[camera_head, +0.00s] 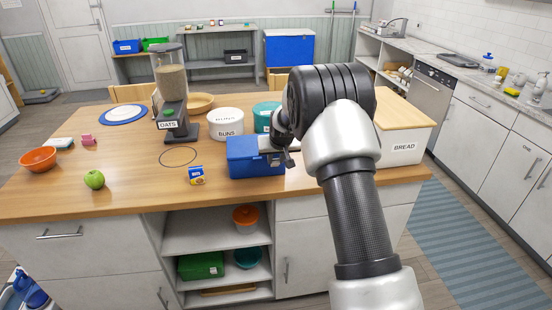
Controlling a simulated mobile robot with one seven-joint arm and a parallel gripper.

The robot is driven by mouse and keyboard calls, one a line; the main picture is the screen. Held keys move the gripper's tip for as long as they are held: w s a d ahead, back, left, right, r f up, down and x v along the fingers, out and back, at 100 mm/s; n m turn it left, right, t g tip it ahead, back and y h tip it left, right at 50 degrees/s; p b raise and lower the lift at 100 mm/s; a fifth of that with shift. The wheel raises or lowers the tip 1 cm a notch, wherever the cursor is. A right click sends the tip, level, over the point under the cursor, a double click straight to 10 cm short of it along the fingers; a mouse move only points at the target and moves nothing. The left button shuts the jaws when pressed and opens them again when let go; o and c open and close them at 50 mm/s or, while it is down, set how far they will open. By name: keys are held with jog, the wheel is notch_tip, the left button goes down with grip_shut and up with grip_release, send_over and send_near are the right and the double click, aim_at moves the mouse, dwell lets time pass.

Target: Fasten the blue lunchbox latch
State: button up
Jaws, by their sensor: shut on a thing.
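The blue lunchbox (250,160) stands on the wooden counter, left of my arm, and its lid looks lowered. My gripper (287,157) is at the box's right front side, touching or very near it. The gripper appears shut on a part of the lunchbox there, likely the latch area. My wrist and the gripper cover that part, so the latch itself and how far it is turned cannot be made out.
Behind the lunchbox stand a white BUNS tin (226,124) and a teal container (264,117). An OATS dispenser (172,95) is to the left, and a white BREAD box (403,138) is to the right.

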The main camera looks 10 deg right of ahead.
jog(key=o, duration=1.1)
jog(key=shift+c, duration=0.2)
jog(key=v, duration=1.7)
jog(key=shift+b, duration=0.45)
jog(key=shift+s+d+r, duration=0.1)
jog(key=shift+r, duration=0.05)
